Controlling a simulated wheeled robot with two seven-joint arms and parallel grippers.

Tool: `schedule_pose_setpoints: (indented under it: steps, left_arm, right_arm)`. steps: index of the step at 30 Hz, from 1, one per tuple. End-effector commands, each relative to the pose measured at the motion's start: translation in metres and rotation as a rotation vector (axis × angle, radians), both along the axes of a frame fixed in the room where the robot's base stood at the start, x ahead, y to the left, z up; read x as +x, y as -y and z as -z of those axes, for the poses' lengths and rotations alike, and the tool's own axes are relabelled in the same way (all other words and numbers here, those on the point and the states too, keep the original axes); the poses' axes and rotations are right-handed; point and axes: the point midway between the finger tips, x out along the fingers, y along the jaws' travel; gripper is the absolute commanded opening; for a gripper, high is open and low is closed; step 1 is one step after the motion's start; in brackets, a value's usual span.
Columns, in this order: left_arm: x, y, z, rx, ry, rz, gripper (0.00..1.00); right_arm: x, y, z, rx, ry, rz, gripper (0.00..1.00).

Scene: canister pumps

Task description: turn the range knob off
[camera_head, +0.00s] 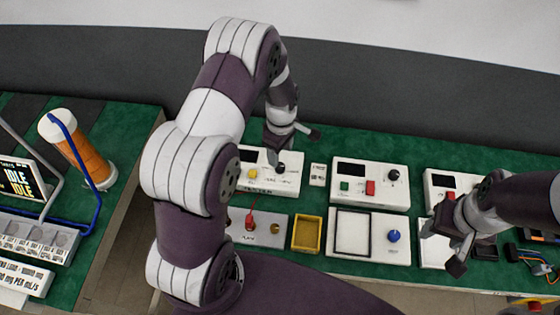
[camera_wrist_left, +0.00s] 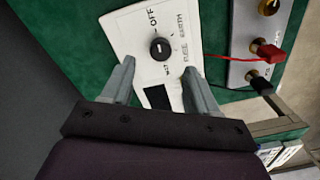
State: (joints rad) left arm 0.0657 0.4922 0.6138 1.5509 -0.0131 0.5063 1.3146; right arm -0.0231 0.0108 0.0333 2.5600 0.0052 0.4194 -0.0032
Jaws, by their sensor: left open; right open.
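The range knob (camera_wrist_left: 162,49) is a round black knob with a small pale mark, on a white panel (camera_wrist_left: 125,28) with the word OFF printed beside it. In the head view the knob (camera_head: 280,169) shows below my left gripper (camera_head: 291,145), partly crowded by a fingertip. In the left wrist view my left gripper (camera_wrist_left: 161,84) is open, its two grey fingers apart over the panel, and the knob shows between and beyond the tips. I cannot tell whether they touch the panel. My right gripper (camera_head: 443,248) is open and empty over the right-hand panels.
A grey panel (camera_wrist_left: 240,55) with red and black plugs lies beside the knob panel. A yellow tray (camera_head: 307,234), a panel with a blue knob (camera_head: 394,236) and another white meter (camera_head: 370,184) stand nearby. Green mat (camera_head: 350,146) is bare behind the panels.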

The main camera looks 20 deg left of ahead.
Motion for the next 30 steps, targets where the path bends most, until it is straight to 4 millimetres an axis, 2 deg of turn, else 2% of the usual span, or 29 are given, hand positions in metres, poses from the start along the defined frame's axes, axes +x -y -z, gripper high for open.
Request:
schedule_pose_setpoints:
  steps: [3,9,26,28,30]
  left_arm:
    - [0.002,0.0,-0.03,0.001,0.006,0.0,0.59]
    - [0.002,0.001,-0.061,0.001,0.002,0.0,0.59]
    - [0.001,0.001,-0.065,0.0,0.0,0.003,0.59]
    - [0.002,0.001,-0.065,-0.001,0.003,0.054,0.59]
    - [0.001,0.001,-0.062,-0.003,0.009,0.198,0.59]
  right_arm:
    - [0.0,0.0,0.006,0.0,0.0,0.0,0.53]
    - [0.0,0.0,0.009,0.0,0.0,0.0,0.53]
    - [0.0,0.0,0.009,0.0,0.0,0.0,0.53]
    - [0.0,0.0,0.009,0.0,0.0,0.0,0.53]
    - [0.0,0.0,0.009,0.0,0.0,0.0,0.53]
